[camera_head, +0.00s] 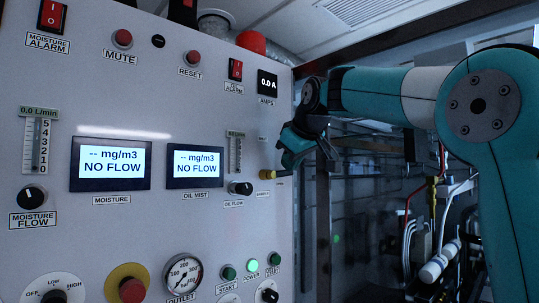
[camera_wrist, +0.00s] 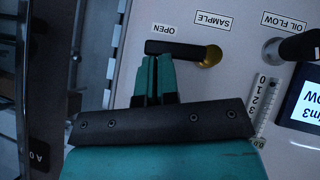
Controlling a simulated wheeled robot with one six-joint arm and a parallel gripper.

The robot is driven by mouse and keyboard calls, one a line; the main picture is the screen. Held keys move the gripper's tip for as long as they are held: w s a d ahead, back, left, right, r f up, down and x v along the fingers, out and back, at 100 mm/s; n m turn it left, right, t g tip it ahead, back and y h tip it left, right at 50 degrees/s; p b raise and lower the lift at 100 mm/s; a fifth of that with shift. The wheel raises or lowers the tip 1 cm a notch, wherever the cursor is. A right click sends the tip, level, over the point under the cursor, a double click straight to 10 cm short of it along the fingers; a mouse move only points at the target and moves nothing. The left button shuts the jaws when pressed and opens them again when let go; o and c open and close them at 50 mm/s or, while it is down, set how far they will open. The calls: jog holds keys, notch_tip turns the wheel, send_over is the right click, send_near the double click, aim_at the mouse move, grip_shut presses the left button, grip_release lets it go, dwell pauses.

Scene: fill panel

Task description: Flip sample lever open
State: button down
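The sample lever is a black handle (camera_wrist: 180,48) on a brass fitting (camera_wrist: 210,56). In the wrist view it lies roughly level, pointing left from the fitting, beside the OPEN label (camera_wrist: 164,29) and the SAMPLE label (camera_wrist: 213,21). In the head view the brass fitting (camera_head: 267,174) sits near the panel's right edge. My gripper (camera_wrist: 152,60) has its teal fingers close together, with only a thin dark gap. Their tips are at the handle's free end; I cannot tell if they touch it. My gripper (camera_head: 291,164) also shows at the panel's right edge in the head view.
The oil flow knob (camera_head: 240,188) is left of the lever in the head view. The flow gauge (camera_head: 235,155) and oil mist display (camera_head: 195,166) are farther left. Pipes and cables (camera_head: 440,225) fill the space right of the panel.

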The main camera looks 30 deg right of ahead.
dwell(0.6)
jog(key=s+r+p, duration=0.4)
jog(key=s+r, duration=0.3)
jog(key=r, duration=0.4)
jog(key=shift+d, duration=0.3)
jog(key=shift+s+d, duration=0.2)
jog(key=s+a+f+n+g+y+b, duration=0.1)
jog(key=s+a+f+g+y+b, duration=0.15)
jog(key=a+f, duration=0.55)
jog(key=s+a+f+g+y+b, duration=0.1)
jog(key=a+f+b, duration=0.25)
jog(key=f, duration=0.95)
jog(key=s+a+f+n+g+y+b, duration=0.1)
jog(key=s+a+f+g+b, duration=0.15)
jog(key=a+f, duration=0.6)
jog(key=s+a+f+g+b, duration=0.2)
jog(key=s+f, duration=0.6)
jog(key=f, duration=0.3)
jog(key=s+a+f+n+g+y+b, duration=0.1)
jog(key=s+a+f+b, duration=0.1)
jog(key=s+f, duration=0.6)
notch_tip(320, 180, down, 4)
jog(key=shift+s+a+r+g+b, duration=0.15)
jog(key=shift+g+b, duration=0.25)
jog(key=shift+b, duration=0.45)
